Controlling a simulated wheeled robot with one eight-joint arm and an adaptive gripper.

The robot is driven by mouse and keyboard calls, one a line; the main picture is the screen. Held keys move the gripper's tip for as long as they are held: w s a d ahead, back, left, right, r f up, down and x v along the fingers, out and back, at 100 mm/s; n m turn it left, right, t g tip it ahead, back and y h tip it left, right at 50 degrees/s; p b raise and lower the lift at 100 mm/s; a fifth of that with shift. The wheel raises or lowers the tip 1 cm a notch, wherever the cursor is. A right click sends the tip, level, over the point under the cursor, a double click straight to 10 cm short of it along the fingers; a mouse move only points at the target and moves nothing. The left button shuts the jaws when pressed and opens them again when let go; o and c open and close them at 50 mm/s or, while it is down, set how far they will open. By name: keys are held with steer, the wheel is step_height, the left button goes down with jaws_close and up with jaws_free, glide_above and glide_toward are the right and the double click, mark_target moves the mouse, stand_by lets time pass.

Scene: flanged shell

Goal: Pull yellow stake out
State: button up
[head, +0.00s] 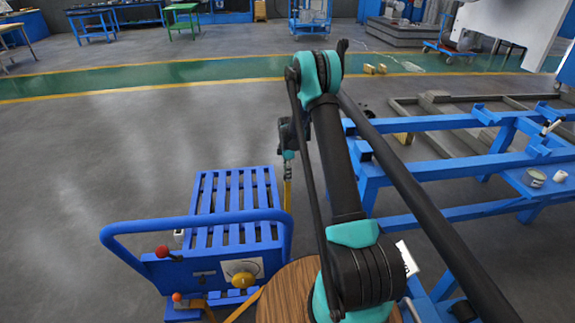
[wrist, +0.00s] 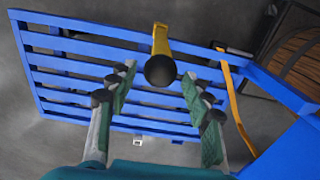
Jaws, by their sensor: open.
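The yellow stake (head: 287,194) stands roughly upright at the right side of the blue slatted cart (head: 207,195) in the head view. In the wrist view the stake (wrist: 161,40) has a dark round end facing the camera, near the cart's blue rail. My gripper (wrist: 159,78) is open, with green-padded fingers on the left and right of that dark end. Whether the end is between the fingertips or just beyond them I cannot tell. In the head view my gripper (head: 288,153) is right above the stake, partly hidden by my arm; the stake's lower end is hidden.
An orange-yellow strap (wrist: 236,108) hangs over the cart's rail to the right. The cart has a tall blue handle (head: 195,221). A round wooden top (head: 288,290) is close in front. A blue frame (head: 440,170) stands to the right. Open floor lies left.

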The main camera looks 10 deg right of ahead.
mark_target(288, 188)
step_height(288, 188, down, 10)
stand_by(0.4)
jaws_close()
stand_by(0.3)
steer(key=shift+r, duration=0.1)
steer(key=shift+r, duration=4.95)
